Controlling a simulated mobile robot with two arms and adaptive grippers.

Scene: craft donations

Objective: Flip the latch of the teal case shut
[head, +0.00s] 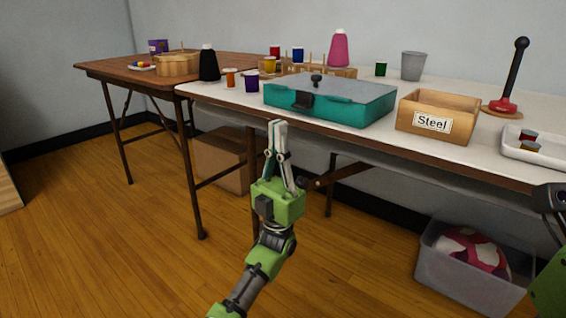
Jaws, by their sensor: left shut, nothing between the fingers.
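The teal case (345,105) lies near the front edge of the white table, with its lid down. A dark latch (304,99) is on its front face, toward the left end. I cannot tell for sure whether the latch is up or down. A small dark knob (316,79) stands on top of the case. My left gripper (278,125) points upward in front of the table edge, below and left of the latch. Its fingers are together and empty, apart from the latch in the picture.
A wooden box labelled Steel (432,125) stands right of the case. A purple pot (252,83) and a black thread cone (208,64) stand left of it. A white tray (545,150) lies far right. Below is a clear bin (450,262).

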